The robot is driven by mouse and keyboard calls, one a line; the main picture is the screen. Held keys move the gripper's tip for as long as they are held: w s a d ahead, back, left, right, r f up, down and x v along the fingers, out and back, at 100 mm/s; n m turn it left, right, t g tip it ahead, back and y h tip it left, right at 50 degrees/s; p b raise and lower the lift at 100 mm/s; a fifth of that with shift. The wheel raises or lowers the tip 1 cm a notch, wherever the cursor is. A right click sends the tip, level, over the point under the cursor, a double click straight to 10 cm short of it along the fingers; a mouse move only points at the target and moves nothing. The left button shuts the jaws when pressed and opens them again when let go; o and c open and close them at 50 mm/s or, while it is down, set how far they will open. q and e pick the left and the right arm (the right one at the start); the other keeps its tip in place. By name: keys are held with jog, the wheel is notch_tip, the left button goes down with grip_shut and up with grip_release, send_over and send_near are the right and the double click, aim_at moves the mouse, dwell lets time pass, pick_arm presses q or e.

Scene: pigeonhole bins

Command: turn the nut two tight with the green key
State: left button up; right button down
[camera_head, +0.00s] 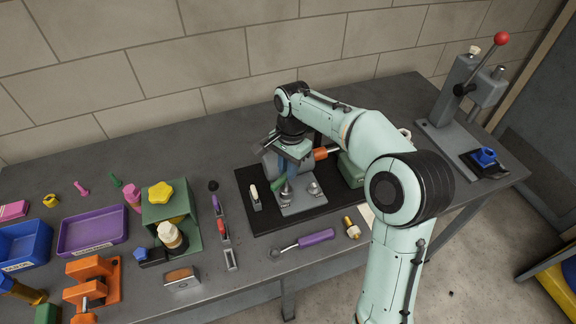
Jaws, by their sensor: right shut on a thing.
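My right gripper (287,170) is over the black mat, pointing down, and is shut on the green key (277,184). The green key shows only as a small green part beside the fingers; the rest is hidden by the gripper. Its tip is close to a grey metal plate (298,205) on the mat. A rounded metal nut or stud (287,189) on that plate is right by the key; I cannot tell whether they touch. Another one (314,188) stands to its right. The number labels are too small to read. My left gripper is not in view.
The black mat (262,219) lies mid-table. A purple-handled wrench (317,237) and a brass fitting (351,228) lie in front. A green stand (168,213), purple tray (92,232) and orange clamp (92,283) are left; a lever press (463,95) is at right.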

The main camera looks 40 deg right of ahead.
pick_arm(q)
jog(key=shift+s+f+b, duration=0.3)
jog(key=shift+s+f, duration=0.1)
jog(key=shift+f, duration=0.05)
pick_arm(e)
jog(key=shift+f, duration=0.8)
jog(key=c, duration=1)
grip_release()
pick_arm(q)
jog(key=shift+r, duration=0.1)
pick_arm(e)
jog(key=shift+r+p, duration=0.35)
jog(key=shift+r, duration=0.25)
jog(key=shift+w+d+r+p, duration=0.1)
jog(key=shift+r+p, duration=0.5)
jog(key=shift+r, duration=0.4)
jog(key=shift+w+d+r+p, duration=0.1)
jog(key=shift+r+p, duration=0.45)
jog(key=shift+r, duration=0.45)
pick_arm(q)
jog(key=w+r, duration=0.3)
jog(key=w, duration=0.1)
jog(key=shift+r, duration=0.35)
pick_arm(e)
jog(key=shift+s+f, duration=0.1)
jog(key=shift+s, duration=0.05)
